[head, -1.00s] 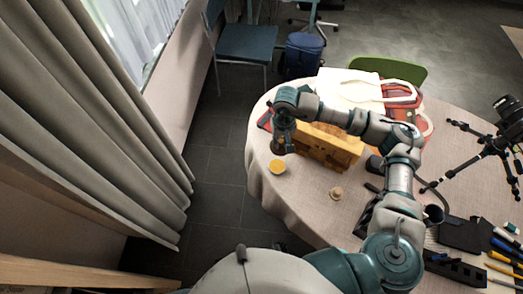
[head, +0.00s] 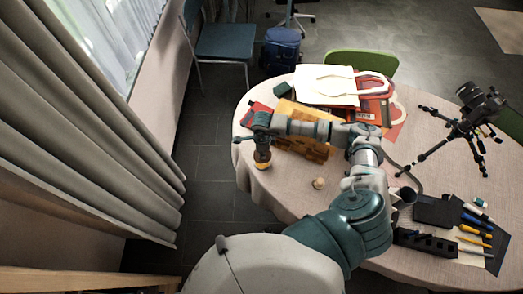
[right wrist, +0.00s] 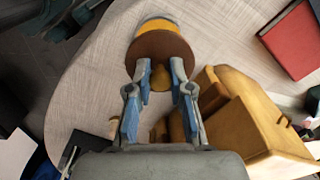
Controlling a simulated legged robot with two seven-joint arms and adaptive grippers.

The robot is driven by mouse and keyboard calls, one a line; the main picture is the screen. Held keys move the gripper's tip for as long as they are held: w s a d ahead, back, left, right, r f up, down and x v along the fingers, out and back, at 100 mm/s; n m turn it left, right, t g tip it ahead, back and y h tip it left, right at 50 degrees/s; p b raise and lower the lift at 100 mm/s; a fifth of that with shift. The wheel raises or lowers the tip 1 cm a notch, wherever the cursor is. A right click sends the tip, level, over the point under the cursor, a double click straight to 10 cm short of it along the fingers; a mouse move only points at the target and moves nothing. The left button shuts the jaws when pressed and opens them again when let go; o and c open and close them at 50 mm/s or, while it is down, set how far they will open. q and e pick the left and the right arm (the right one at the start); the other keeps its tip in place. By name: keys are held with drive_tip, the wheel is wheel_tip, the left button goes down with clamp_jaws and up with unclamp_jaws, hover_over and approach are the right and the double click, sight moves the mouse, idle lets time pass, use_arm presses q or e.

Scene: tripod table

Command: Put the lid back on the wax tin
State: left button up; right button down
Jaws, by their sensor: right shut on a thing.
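The wax tin (head: 262,166) stands near the table's left edge in the head view, its yellow wax partly showing. In the right wrist view a strip of yellow wax and the tin's pale rim (right wrist: 158,19) show beyond the lid. The lid (right wrist: 158,47) is a brown disc with a wooden knob. My right gripper (right wrist: 160,82) is shut on the knob and holds the lid over the tin, covering much of it. I cannot tell whether lid and tin touch. My left gripper is not in view.
A yellow wooden box (head: 300,148) stands close beside my right gripper, also in the right wrist view (right wrist: 250,135). A red book (right wrist: 293,40) lies behind. A small round wooden thing (head: 319,183) stands on clear cloth. A tripod (head: 455,135) and tools are at right.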

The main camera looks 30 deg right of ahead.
wheel_tip(320, 180, down, 4)
drive_tip(key=b, duration=0.2)
drive_tip(key=shift+f+b, duration=0.25)
drive_tip(key=shift+b, duration=0.15)
drive_tip(key=shift+f+b, duration=0.55)
drive_tip(key=shift+f, duration=0.15)
drive_tip(key=shift+r, duration=0.15)
idle(1.3)
drive_tip(key=shift+f+b, duration=0.2)
drive_tip(key=shift+b, duration=0.15)
drive_tip(key=shift+c, duration=2.4)
unclamp_jaws()
